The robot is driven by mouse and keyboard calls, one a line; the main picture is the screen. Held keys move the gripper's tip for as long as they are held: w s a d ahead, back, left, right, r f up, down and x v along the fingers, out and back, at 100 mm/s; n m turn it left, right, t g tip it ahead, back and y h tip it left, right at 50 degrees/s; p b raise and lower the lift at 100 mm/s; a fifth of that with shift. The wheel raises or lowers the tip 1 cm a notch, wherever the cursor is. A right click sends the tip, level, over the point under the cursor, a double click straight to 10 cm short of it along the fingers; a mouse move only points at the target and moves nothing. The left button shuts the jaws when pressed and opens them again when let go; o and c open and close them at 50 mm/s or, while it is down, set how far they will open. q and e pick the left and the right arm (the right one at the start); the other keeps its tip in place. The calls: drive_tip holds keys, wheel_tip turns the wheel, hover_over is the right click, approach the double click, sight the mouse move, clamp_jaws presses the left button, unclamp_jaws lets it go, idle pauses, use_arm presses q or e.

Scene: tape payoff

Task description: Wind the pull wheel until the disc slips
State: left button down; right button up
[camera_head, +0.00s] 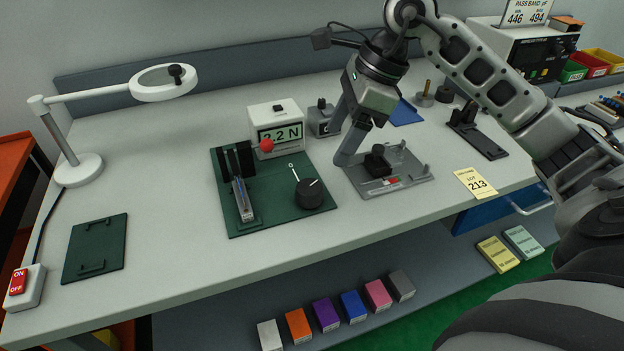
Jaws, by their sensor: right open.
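A round black knob (310,194), which looks like the pull wheel, sits at the right of a green board (270,218). A white mark shows on the board beside it. A white box (277,125) behind the board reads 2.2 N. I cannot tell which part is the disc. My right gripper (339,143) is open, its fingers apart near the grey plate (405,180), right of and behind the knob. It seems empty. My left gripper is out of view.
A black part (378,162) sits on the grey plate. A white magnifier lamp (76,168), an empty green tray (95,248) and an ON/OFF switch (24,287) are at left. A yellow LOT 213 card (475,183) lies at right.

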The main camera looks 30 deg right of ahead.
sight(311, 186)
drive_tip(key=p+x, duration=0.1)
drive_tip(key=x, duration=1)
drive_tip(key=shift+w+a+f, duration=0.1)
drive_tip(key=shift+a+f, duration=0.05)
drive_tip(key=c, duration=1)
